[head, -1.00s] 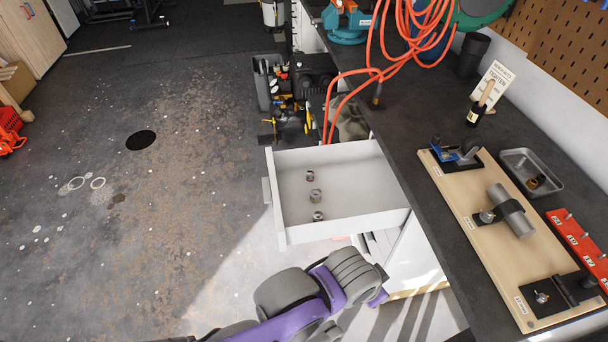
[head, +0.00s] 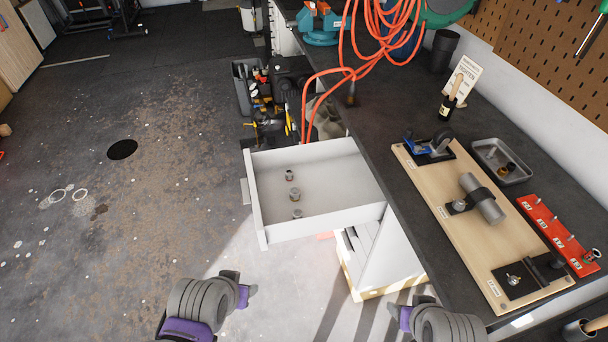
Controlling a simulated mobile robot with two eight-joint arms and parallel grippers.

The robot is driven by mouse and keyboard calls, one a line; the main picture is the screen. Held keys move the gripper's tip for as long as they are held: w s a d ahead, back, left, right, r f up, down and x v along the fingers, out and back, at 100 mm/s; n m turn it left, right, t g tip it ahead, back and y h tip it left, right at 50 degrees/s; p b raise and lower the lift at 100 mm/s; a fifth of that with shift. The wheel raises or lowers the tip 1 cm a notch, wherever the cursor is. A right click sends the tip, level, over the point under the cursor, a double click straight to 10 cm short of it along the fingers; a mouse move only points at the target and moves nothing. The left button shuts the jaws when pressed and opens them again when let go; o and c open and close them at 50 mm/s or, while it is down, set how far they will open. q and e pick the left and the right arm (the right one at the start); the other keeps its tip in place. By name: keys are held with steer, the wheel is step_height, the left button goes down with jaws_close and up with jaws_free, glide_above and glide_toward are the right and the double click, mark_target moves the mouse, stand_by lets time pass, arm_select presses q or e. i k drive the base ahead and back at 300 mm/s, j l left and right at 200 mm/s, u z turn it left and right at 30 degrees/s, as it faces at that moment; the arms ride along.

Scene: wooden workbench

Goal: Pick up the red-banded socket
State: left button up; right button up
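Three small metal sockets stand in a row on the floor of the open white drawer (head: 345,178). The far socket (head: 290,175) seems to carry a reddish band, though it is very small in view. The middle socket (head: 295,194) and the near socket (head: 297,213) look plain grey. My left gripper (head: 250,290) is at the bottom, in front of the drawer and apart from it. My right gripper (head: 394,310) is at the bottom right, beside the bench edge. Both wrists hide most of the fingers, and I see nothing held.
The dark bench (head: 400,120) runs along the right. It bears a wooden fixture board (head: 425,180), a grey metal tray (head: 490,150), a red labelled rack (head: 555,235) and a small sign (head: 465,80). An orange hose (head: 345,70) hangs behind the drawer. The floor at left is open.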

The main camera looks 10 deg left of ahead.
mark_target(289, 173)
steer(key=u, duration=0.45)
steer(key=i+j+u, duration=0.15)
steer(key=i+j, duration=0.75)
steer(key=i, duration=0.1)
